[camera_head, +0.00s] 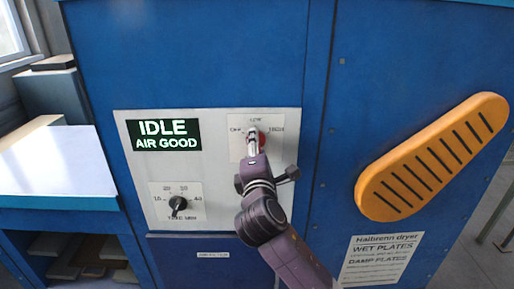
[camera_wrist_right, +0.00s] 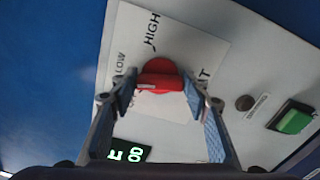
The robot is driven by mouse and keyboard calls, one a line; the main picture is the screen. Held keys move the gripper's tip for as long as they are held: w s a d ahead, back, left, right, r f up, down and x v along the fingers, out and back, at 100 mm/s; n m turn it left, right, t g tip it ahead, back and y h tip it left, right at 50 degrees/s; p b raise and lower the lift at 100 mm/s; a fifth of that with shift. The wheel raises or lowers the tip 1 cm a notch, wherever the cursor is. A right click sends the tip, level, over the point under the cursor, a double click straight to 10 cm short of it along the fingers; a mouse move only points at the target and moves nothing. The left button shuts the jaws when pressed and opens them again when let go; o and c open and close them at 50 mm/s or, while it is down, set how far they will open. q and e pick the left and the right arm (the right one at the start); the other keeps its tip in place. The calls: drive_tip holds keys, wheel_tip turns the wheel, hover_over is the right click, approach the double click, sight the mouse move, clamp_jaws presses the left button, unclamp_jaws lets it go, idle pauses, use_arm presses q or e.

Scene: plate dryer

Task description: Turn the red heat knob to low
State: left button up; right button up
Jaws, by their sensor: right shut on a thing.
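The red heat knob (camera_head: 262,139) sits on a white plate in the upper right of the control panel, labelled OFF, LOW and HIGH. My right gripper (camera_head: 253,136) covers part of it. In the right wrist view the red knob (camera_wrist_right: 160,72) is between the two fingertips of my right gripper (camera_wrist_right: 161,88), which is shut on it. A white mark shows near the knob's left end there, on the side of the OFF and LOW labels; its exact setting is hard to tell. My left gripper is not in view.
The display (camera_head: 164,135) reads IDLE, AIR GOOD. A black timer dial (camera_head: 178,203) sits below it. A green button (camera_wrist_right: 293,118) shows in the wrist view. A large orange slotted handle (camera_head: 432,157) sticks out at right. A pale bench (camera_head: 55,165) stands at left.

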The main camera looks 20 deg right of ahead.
drive_tip(key=shift+f+m, duration=0.15)
drive_tip(key=shift+m, duration=1.25)
drive_tip(key=o, duration=1.2)
drive_tip(key=shift+c, duration=0.2)
drive_tip(key=v, duration=1.2)
